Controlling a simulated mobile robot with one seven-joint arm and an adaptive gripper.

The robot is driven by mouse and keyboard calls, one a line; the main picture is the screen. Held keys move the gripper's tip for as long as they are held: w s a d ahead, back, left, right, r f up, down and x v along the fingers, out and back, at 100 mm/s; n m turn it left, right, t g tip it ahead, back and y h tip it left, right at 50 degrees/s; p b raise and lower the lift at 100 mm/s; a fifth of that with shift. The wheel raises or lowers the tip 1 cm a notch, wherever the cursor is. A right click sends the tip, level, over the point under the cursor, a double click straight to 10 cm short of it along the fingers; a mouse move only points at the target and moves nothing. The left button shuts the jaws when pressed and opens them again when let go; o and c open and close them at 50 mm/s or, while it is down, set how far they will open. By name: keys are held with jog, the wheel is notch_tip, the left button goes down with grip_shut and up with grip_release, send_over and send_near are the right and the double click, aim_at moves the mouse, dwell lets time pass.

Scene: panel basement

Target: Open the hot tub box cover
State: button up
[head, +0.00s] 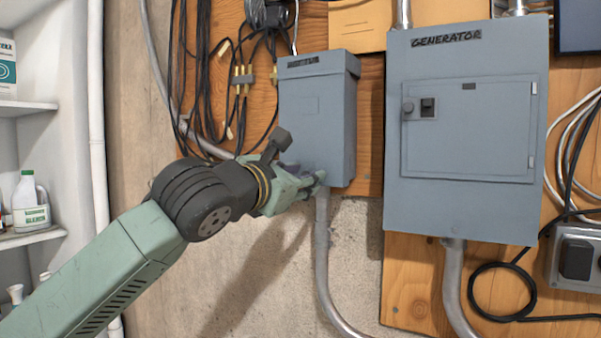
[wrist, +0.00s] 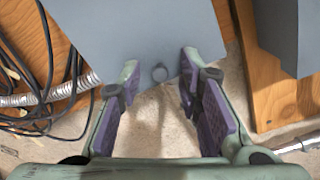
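The smaller grey box (head: 316,115) hangs on the wooden panel in the middle of the head view. It has a dark label at the top, too small to read, and its front cover looks closed. My gripper (head: 318,180) is at the lower front of this box. Contact with the cover cannot be told.
A larger grey box (head: 465,130) marked GENERATOR hangs to the right. Black cables (head: 205,75) hang to the left, and a conduit (head: 322,255) runs down below the smaller box. Shelves (head: 30,238) with bottles stand at the far left. Bare concrete is below.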

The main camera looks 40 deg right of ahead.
jog(key=shift+c, duration=0.4)
grip_shut()
dwell(0.5)
